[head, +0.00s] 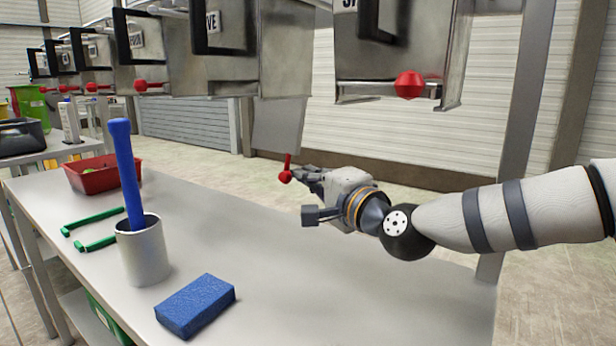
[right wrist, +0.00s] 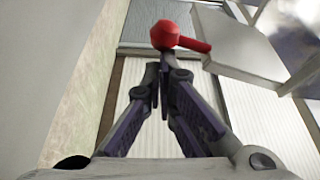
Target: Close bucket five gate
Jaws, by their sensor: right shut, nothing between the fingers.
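Bucket five (head: 225,60) is a grey metal hopper at the upper middle of the head view; the visible part of its label reads "VE". Its gate (head: 278,125) is a flat grey plate hanging down open below the bucket. A red knob (head: 286,176) on a short red rod sits at the gate's lower end. The right wrist view also shows the knob (right wrist: 165,34) and the gate plate (right wrist: 240,52). My right gripper (head: 303,172) is shut and empty, its fingertips (right wrist: 165,58) right at the knob; I cannot tell whether they touch. My left gripper is not in view.
The neighbouring bucket (head: 400,45) at right has a red knob (head: 409,85) under it. A metal table (head: 240,240) below holds a grey cup (head: 143,255) with a blue-handled tool, a blue sponge (head: 195,305), green handles (head: 95,220) and a red tray (head: 95,180).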

